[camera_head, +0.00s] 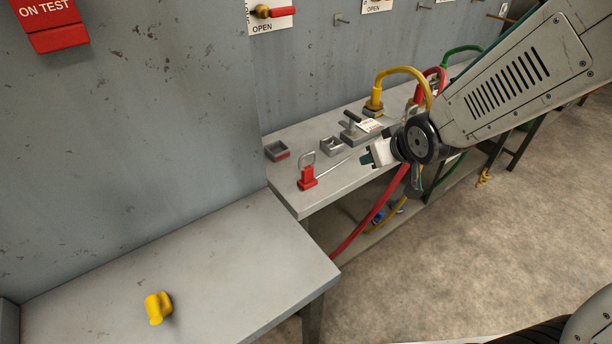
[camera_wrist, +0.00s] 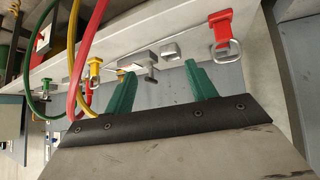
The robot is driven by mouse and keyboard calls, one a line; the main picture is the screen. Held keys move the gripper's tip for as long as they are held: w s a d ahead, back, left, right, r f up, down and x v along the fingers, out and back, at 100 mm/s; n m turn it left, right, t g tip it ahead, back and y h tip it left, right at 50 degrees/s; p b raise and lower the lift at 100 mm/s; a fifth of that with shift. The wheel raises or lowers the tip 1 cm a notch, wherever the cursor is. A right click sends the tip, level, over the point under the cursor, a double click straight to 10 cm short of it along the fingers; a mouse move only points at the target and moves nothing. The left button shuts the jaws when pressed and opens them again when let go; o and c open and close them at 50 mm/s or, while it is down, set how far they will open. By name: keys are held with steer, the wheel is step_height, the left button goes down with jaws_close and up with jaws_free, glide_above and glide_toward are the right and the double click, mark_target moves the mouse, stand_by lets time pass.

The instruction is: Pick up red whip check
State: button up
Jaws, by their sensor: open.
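A red block with an upright metal wire loop (camera_head: 307,182) stands near the front left of the far bench; it looks like the red whip check. A thin pale rod or cable runs from beside it toward my gripper. In the wrist view the red piece and its loop (camera_wrist: 222,30) lie beyond and right of my right finger. My gripper (camera_head: 368,157) is over the bench's front part, right of the red piece and apart from it. In the wrist view my gripper's green fingers (camera_wrist: 159,70) are spread, with nothing held between them.
Grey metal blocks (camera_head: 331,147) and a small tray (camera_head: 277,151) sit behind the red piece. Yellow (camera_head: 405,70), red (camera_head: 370,219) and green hoses are at the right. A yellow spool-like piece (camera_head: 155,308) rests on the otherwise clear nearer table (camera_head: 230,265).

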steer(key=w+a+f+n+t+y, duration=0.1)
steer(key=w+a+f+y, duration=0.15)
steer(key=a+f, duration=0.3)
steer(key=n+t+y, duration=0.2)
steer(key=y, duration=0.1)
glide_toward(309, 174)
steer(key=x, duration=0.3)
steer(key=shift+w+r, duration=0.1)
steer(key=shift+w, duration=0.3)
steer(key=x, duration=0.7)
steer(key=shift+a+f, duration=0.25)
steer(key=shift+f, duration=0.05)
steer(key=c, duration=1)
